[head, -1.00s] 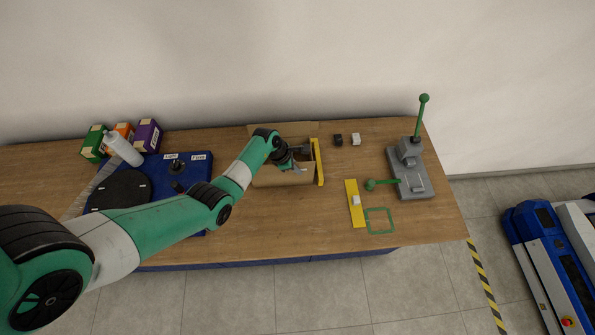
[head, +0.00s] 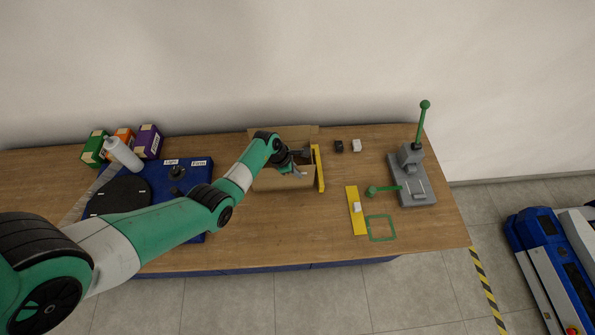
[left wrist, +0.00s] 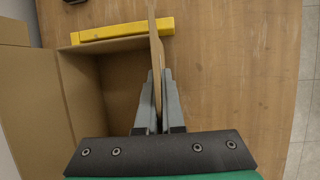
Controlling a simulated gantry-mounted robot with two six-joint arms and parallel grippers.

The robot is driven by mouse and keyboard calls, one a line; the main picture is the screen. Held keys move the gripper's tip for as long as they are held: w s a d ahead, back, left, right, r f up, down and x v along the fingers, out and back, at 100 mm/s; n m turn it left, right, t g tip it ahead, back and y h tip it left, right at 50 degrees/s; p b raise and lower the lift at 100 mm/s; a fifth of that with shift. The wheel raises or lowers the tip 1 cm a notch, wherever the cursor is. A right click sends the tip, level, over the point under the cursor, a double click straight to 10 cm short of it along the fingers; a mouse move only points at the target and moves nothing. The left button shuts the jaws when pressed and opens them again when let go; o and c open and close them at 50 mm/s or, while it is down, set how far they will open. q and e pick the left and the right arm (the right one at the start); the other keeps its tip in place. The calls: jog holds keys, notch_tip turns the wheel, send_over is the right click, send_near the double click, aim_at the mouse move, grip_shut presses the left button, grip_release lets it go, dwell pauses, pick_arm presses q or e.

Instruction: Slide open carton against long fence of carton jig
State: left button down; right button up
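The open brown carton (head: 283,183) stands at the back middle of the table, its top open. It also shows in the left wrist view (left wrist: 80,95). The yellow long fence (head: 319,168) runs along the carton's right side. In the left wrist view the fence (left wrist: 125,31) lies right by the carton's edge; I cannot tell if they touch. My left gripper (head: 297,172) is at the carton's near wall. In the left wrist view its fingers (left wrist: 158,100) are on both sides of that upright cardboard wall, closed on it. My right gripper is out of view.
A yellow strip with a white block (head: 356,209), a green square outline (head: 381,228) and a grey press with green levers (head: 411,178) are to the right. Black (head: 339,146) and white (head: 356,145) blocks lie behind. Left are a blue board (head: 185,165), a bottle (head: 122,154) and small boxes.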

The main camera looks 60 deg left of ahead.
pick_arm(q)
jog(key=c, duration=1)
grip_release()
jog(key=shift+o, duration=0.2)
jog(key=shift+d, duration=0.1)
jog(key=p+v, duration=0.4)
jog(key=v, duration=0.7)
jog(key=shift+s+r, duration=0.2)
jog(key=shift+r, duration=0.05)
